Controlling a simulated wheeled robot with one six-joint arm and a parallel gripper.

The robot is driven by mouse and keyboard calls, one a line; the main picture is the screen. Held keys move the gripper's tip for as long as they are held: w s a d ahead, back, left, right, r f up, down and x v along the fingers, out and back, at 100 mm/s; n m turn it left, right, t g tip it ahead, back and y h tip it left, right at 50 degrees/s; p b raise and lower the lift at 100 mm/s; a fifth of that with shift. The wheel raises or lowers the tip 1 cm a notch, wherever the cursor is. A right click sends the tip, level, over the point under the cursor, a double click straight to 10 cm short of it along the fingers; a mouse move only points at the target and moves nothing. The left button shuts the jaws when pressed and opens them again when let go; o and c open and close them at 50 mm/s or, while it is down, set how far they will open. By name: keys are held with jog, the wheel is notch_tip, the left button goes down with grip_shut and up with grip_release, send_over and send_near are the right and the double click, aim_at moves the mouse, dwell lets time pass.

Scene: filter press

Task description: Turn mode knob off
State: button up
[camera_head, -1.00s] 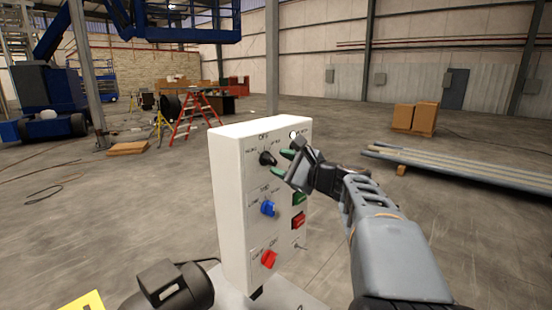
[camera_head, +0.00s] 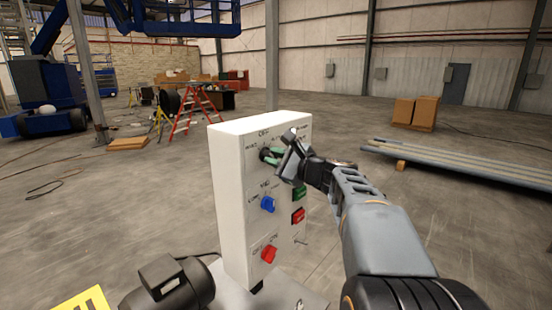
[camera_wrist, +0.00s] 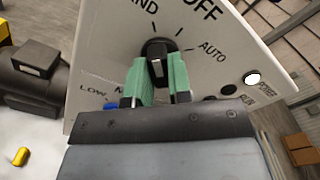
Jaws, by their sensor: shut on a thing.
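The mode knob is a black rotary knob (camera_head: 266,154) at the top of the white control box. In the wrist view the knob (camera_wrist: 157,52) sits below the printed words HAND, OFF and AUTO. My gripper (camera_head: 274,157) is at the box face. In the wrist view its green fingertips (camera_wrist: 163,76) are on either side of the knob's handle, and the gripper is shut on it. The fingers hide the lower part of the knob. I cannot tell for sure which label it points to.
Below on the box are a blue knob (camera_head: 267,204), a red knob (camera_head: 268,255), a green button (camera_head: 299,193) and a red button (camera_head: 298,216). A white lamp (camera_wrist: 252,79) is right of the mode knob. A dark motor (camera_head: 168,287) stands at lower left.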

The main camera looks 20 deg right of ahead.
grip_shut()
jog(key=m+p, duration=0.1)
jog(key=m, duration=0.2)
jog(key=shift+r+p, duration=0.15)
jog(key=shift+p, duration=0.15)
jog(key=m+p, duration=0.3)
jog(key=m, duration=0.2)
jog(key=shift+m, duration=0.5)
jog(key=o, duration=0.7)
grip_release()
